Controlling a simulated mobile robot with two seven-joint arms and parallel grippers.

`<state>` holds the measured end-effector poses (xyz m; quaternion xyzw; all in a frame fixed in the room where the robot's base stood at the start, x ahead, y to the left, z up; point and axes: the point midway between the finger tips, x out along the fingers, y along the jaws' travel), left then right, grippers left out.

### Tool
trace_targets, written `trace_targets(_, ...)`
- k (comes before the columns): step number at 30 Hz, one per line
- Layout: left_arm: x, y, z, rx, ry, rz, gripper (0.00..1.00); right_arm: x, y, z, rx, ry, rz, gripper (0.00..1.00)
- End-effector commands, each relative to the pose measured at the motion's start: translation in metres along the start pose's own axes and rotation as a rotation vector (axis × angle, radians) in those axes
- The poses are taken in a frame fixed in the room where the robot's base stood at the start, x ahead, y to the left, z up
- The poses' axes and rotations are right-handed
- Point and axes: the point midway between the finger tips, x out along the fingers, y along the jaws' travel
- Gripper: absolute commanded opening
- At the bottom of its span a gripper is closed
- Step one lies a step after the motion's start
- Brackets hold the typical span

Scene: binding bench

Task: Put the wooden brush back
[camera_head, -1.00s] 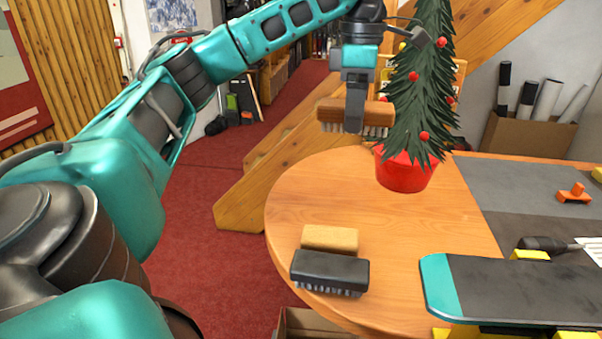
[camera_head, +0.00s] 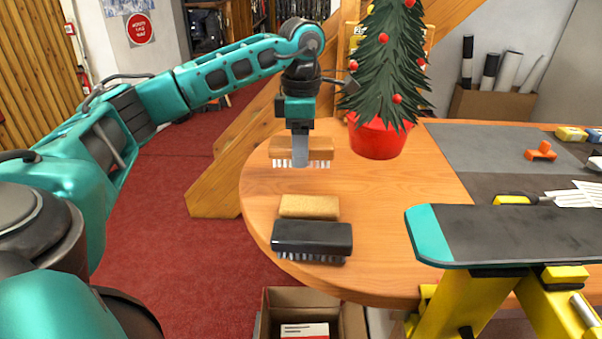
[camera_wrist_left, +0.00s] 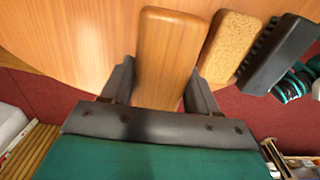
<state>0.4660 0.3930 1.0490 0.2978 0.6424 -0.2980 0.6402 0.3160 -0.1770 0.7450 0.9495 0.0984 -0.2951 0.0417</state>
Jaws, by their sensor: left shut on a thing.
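The wooden brush (camera_head: 317,148) has a brown wooden back and pale bristles pointing down. My left gripper (camera_head: 300,152) is shut on it, and the brush is at the far left part of the round wooden table (camera_head: 400,200). I cannot tell whether the bristles touch the table top. In the left wrist view the brush's wooden back (camera_wrist_left: 168,58) sits between the two fingers (camera_wrist_left: 160,95). A tan cork-like block (camera_head: 309,206) and a black brush (camera_head: 312,238) lie nearer on the table. My right gripper is not in view.
A small tree in a red pot (camera_head: 377,137) stands right of the held brush. A snowboard (camera_head: 520,233) on yellow supports fills the right front. An open cardboard box (camera_head: 345,325) is below the table's front edge. The table's middle is clear.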

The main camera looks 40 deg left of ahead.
Motion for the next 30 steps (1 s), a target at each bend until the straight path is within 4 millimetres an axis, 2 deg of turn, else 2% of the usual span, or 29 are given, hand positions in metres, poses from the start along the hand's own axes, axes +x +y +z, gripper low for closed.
trace_targets(5, 0.016, 0.0, 0.0, 0.0, -0.001, 0.0, 0.31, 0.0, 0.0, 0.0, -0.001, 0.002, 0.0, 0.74)
trace_targets(13, 0.053, 0.0, 0.0, 0.0, 0.001, -0.001, 0.31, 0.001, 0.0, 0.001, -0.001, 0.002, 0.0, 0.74)
trace_targets(26, 0.061, 0.0, 0.0, 0.0, -0.001, 0.0, 0.31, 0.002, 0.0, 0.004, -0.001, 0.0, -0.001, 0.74)
trace_targets(27, 0.061, 0.0, 0.0, 0.0, -0.001, 0.0, 0.61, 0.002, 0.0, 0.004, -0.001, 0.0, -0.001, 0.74)
trace_targets(30, 0.061, 0.0, 0.0, 0.001, -0.001, 0.0, 0.7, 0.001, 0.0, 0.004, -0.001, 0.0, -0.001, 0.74)
